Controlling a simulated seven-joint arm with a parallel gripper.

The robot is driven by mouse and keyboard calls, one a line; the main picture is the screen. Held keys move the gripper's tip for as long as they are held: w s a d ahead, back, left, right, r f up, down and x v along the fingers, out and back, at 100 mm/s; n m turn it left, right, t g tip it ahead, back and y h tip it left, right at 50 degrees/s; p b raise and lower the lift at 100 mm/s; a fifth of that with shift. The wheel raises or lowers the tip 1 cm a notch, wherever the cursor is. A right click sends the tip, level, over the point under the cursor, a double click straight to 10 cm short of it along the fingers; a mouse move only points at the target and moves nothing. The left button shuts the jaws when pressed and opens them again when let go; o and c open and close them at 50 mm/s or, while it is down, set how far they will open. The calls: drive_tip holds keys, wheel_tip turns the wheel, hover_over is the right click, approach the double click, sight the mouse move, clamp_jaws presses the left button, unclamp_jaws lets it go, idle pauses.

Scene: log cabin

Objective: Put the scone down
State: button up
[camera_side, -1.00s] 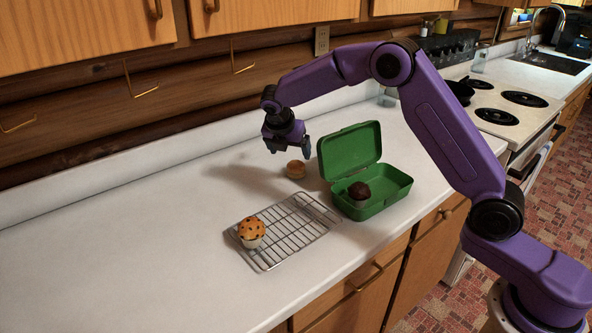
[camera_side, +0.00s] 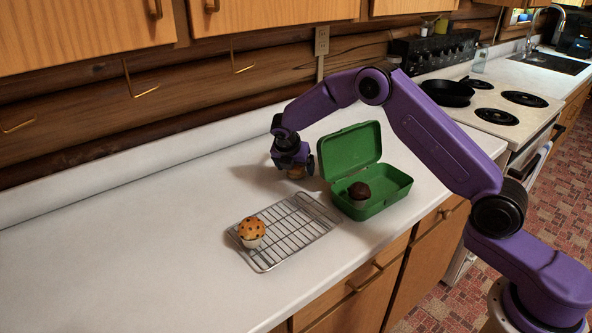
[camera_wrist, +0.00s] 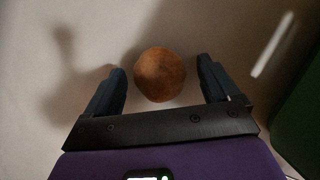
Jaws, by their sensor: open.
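The scone (camera_wrist: 159,74) is a round, brown baked piece on the white counter. In the wrist view it lies between the two fingertips of my gripper (camera_wrist: 162,82), with a gap on each side. In the side view my gripper (camera_side: 292,168) is low over the scone (camera_side: 296,174), which is mostly hidden behind the fingers. The gripper is open and not closed on anything.
A green lunchbox (camera_side: 397,187) with its lid up stands just right of my gripper and holds a dark muffin (camera_side: 359,191). A wire cooling rack (camera_side: 292,239) in front bears a spotted muffin (camera_side: 252,231). The counter at left is clear.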

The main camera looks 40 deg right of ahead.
drive_tip(key=c, duration=1.2)
drive_tip(key=shift+r, duration=0.1)
